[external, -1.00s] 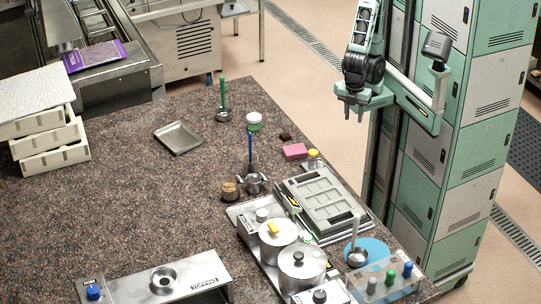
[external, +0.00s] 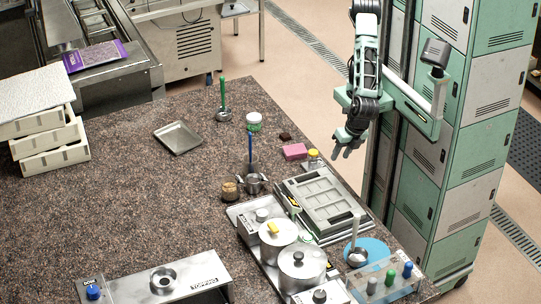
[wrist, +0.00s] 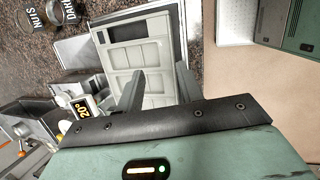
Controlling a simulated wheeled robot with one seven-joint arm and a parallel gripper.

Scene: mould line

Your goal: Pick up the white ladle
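The white ladle (external: 355,235) stands with its pale handle upright and its bowl low, at the blue round mat (external: 376,249) near the right front edge of the counter. My gripper (external: 345,148) is in the air beyond the counter's right edge, well above and behind the ladle and apart from it. In the wrist view my gripper (wrist: 160,88) shows two grey fingers spread apart with nothing held between them. I cannot make out the white ladle in the wrist view.
A grey mould tray (external: 318,200), also in the wrist view (wrist: 137,60), lies left of the ladle. Lidded pots (external: 302,265) stand front left of it. A clear rack with coloured knobs (external: 388,280) is in front. Green-handled (external: 223,95) and blue-handled (external: 250,150) ladles stand farther back.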

